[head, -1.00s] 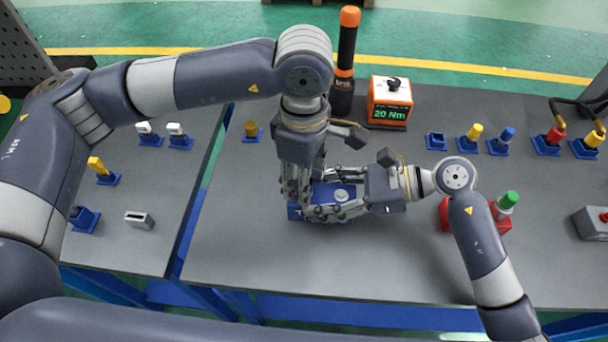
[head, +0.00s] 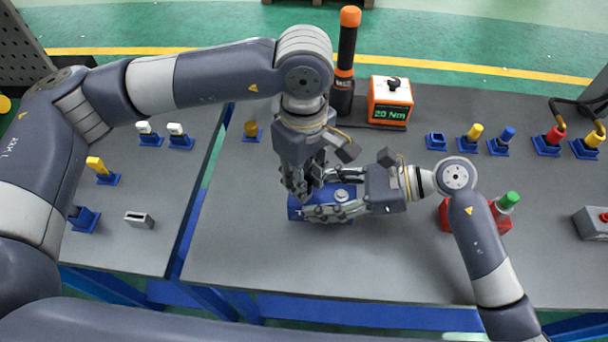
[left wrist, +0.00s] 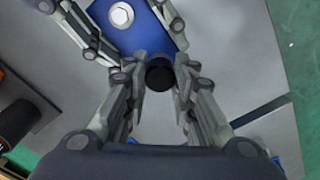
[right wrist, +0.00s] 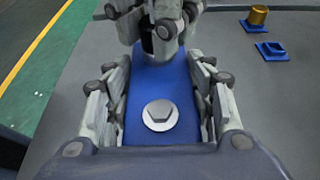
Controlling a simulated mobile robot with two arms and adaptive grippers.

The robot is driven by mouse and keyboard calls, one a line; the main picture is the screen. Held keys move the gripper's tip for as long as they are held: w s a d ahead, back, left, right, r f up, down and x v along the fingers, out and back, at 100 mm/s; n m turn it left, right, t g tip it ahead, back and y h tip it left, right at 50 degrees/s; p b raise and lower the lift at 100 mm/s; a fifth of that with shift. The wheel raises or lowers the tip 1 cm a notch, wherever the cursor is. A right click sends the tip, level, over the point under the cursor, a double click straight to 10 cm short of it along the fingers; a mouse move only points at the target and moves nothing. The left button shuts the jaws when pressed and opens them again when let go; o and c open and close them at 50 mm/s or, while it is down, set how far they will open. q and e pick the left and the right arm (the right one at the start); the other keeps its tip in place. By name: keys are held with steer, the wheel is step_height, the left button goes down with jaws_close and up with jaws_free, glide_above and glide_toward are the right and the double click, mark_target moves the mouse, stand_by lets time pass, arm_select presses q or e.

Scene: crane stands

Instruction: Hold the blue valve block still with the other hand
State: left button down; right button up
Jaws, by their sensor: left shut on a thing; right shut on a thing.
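The blue valve block (head: 299,208) lies on the grey bench under both grippers, with a silver hex bolt head (right wrist: 160,115) on its top. My right gripper (head: 330,204) is shut on the block, with a finger along each long side in the right wrist view (right wrist: 165,95). My left gripper (head: 303,192) is over the block's left end. In the left wrist view its fingers are shut around a dark round part (left wrist: 160,74) at the block's end. Whether this part is joined to the block is hidden.
An orange 20 Nm device (head: 390,100) and a black-and-orange tool (head: 347,55) stand behind the grippers. A red holder with a green-topped piece (head: 508,200) is right, close to my right arm. Several blue holders line the back right. The bench front is clear.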

arm_select(q)
steer(key=shift+m, duration=0.6)
steer(key=m, duration=0.4)
steer(key=shift+m, duration=0.5)
steer(key=m, duration=0.4)
steer(key=shift+m, duration=0.6)
